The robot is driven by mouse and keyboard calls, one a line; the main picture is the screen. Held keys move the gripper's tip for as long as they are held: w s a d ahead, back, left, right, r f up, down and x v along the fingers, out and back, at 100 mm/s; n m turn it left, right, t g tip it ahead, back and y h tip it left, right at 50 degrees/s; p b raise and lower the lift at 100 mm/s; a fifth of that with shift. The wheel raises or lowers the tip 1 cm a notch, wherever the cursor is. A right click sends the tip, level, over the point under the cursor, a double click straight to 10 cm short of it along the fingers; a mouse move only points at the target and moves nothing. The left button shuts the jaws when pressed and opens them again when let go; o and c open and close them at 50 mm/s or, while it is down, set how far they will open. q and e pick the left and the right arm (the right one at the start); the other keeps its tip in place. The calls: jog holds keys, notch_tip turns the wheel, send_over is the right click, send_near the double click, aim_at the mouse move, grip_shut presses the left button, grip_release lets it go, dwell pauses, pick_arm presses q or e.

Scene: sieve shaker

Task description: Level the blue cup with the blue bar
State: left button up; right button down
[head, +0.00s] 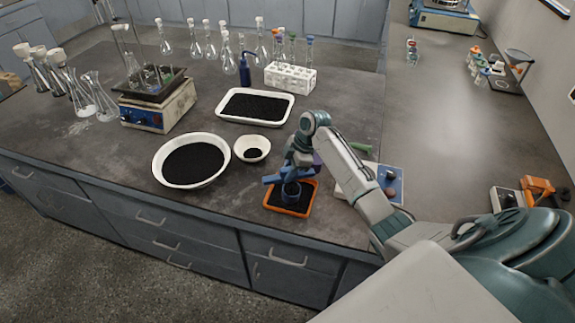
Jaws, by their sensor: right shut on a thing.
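The blue cup (291,191) stands in an orange tray (291,210) with dark material in it, near the front edge of the bench. My right gripper (297,168) is directly above the cup, shut on the blue bar (271,180). The bar's left end sticks out at the cup's upper left, at about rim height. I cannot tell whether the bar touches the rim. The gripper and bar hide much of the cup's top, so its fill level is unclear. My left gripper is not in view.
A wide white bowl (168,180) and a small white bowl (239,150), both with black granules, stand to the left. A white tray (223,117) of black granules lies behind. A device with a blue panel (391,184) stands close on the right, partly behind my arm.

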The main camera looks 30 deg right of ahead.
jog(key=shift+s+a+r+p, duration=0.1)
jog(key=shift+s+a+p, duration=0.15)
jog(key=shift+s, duration=0.4)
jog(key=shift+s+a+r+p, duration=0.15)
jog(key=shift+s+p, duration=0.15)
jog(key=shift+s, duration=0.3)
jog(key=s+p, duration=0.1)
jog(key=s+a+p, duration=0.1)
jog(key=s, duration=0.1)
jog(key=s+p, duration=0.2)
jog(key=shift+a, duration=0.4)
jog(key=shift+w+r+p, duration=0.1)
jog(key=shift+r+p, duration=2.1)
jog(key=shift+r, duration=0.55)
